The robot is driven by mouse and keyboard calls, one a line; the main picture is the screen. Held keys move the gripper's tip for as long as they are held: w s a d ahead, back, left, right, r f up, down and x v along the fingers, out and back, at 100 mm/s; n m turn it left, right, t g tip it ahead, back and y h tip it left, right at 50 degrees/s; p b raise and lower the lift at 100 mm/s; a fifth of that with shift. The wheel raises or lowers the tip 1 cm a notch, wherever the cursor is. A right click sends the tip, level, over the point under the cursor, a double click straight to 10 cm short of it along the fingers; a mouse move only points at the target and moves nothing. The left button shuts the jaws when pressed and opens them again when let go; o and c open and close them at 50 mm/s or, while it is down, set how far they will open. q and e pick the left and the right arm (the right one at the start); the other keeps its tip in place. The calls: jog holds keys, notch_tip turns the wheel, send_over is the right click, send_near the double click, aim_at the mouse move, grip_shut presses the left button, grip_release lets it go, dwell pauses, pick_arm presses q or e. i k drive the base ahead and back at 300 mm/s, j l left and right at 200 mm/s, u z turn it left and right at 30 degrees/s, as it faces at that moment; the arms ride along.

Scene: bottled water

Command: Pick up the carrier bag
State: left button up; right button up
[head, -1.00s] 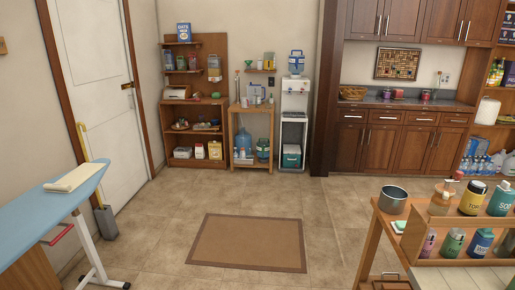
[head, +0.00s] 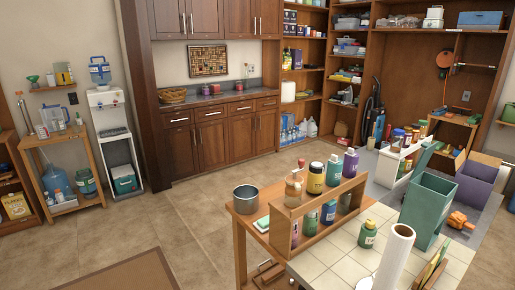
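I cannot make out a carrier bag for certain in the head view. I cannot tell whether either is a bag. Neither of my grippers is in view.
Wooden cabinets (head: 210,145) and full shelves line the back.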

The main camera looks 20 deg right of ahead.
aim_at(456, 220)
jog(key=i+j+z, duration=0.15)
jog(key=z, duration=0.25)
jog(key=i+j+z, duration=0.2)
jog(key=z, duration=0.25)
jog(key=i+j+z, duration=0.25)
jog(key=z, duration=0.15)
jog(key=i+j+z, duration=0.15)
jog(key=j+z, duration=0.55)
jog(key=z, duration=0.15)
jog(key=i+j+z, duration=0.1)
jog(key=j+z, duration=0.3)
jog(key=j, duration=0.2)
jog(key=j+z, duration=0.4)
jog(key=j, duration=0.2)
jog(key=l+u, duration=0.1)
jog(key=l, duration=0.4)
jog(key=k+l+u, duration=0.15)
jog(key=l, duration=0.35)
jog(key=l+u, duration=0.1)
jog(key=l, duration=0.4)
jog(key=k+l+u, duration=0.1)
jog(key=l, duration=0.4)
jog(key=l+z, duration=0.1)
jog(key=l, duration=0.2)
jog(key=i+l+z, duration=0.15)
jog(key=k+l, duration=0.05)
jog(key=l, duration=0.05)
